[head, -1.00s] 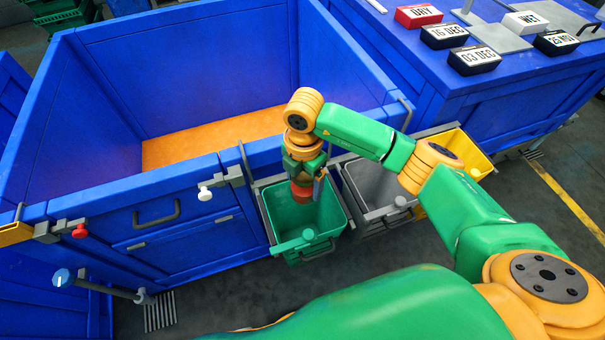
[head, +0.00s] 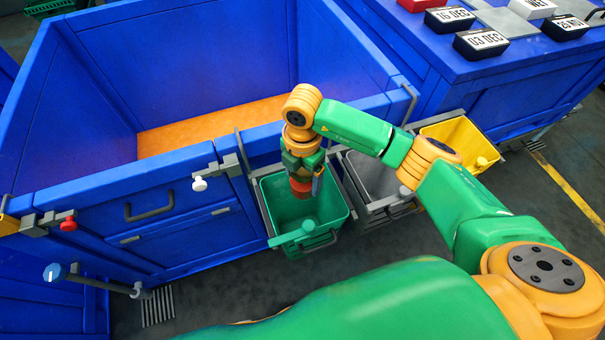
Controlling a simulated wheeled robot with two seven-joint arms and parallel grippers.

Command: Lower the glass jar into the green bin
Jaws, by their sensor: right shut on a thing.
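The green bin (head: 326,222) hangs on the front of the blue station, in the middle of the head view. My right gripper (head: 302,176) points down over the bin's opening, near its back edge. It is shut on a small reddish-brown thing, probably the glass jar (head: 300,187), of which only a little shows below the fingers. The fingers and wrist hide the rest, and I cannot tell how deep it is in the bin. My left gripper is not in view.
A grey bin (head: 372,176) and a yellow bin (head: 456,140) hang to the right of the green one. The blue station's wall (head: 170,165) stands behind, with an orange floor (head: 205,130) inside. Date blocks (head: 481,43) sit on the blue counter at upper right.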

